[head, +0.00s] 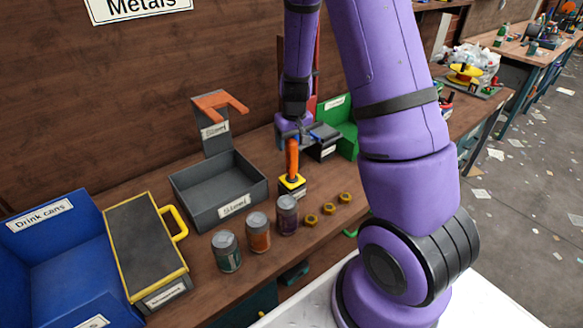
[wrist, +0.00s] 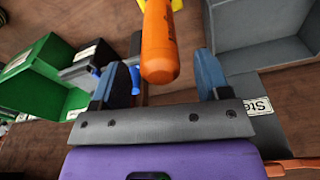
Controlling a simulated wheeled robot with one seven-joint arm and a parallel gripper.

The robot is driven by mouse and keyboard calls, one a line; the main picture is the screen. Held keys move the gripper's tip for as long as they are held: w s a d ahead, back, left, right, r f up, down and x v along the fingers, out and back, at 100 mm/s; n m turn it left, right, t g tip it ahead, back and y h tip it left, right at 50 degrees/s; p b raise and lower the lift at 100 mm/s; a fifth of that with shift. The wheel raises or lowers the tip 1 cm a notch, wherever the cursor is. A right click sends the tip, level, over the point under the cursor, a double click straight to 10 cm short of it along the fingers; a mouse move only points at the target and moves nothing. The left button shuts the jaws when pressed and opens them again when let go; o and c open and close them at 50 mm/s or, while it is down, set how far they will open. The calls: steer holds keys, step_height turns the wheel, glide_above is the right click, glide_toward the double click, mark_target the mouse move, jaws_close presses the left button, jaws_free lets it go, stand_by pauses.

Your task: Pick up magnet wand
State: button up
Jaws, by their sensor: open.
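The magnet wand has an orange handle (head: 292,158) and a yellow and black base that stands on the wooden bench in the head view. It is upright, just right of the grey steel bin. In the wrist view the orange handle (wrist: 160,45) lies between and just beyond the two blue fingers. My gripper (wrist: 160,75) is open, with a finger on each side of the handle and gaps on both sides. In the head view my gripper (head: 298,136) is at the handle's top, partly hidden by my arm.
A grey bin (head: 190,185) labelled Steel is left of the wand. Cans (head: 258,232) and brass nuts (head: 328,209) stand in front. A green bin (head: 348,140) is behind to the right. A yellow-edged case (head: 145,245) and a blue Drink cans bin (head: 50,225) are at left.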

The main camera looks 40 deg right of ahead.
mark_target(292, 166)
steer(key=shift+w+f, duration=0.15)
steer(key=shift+f, duration=1.35)
steer(key=c, duration=1.1)
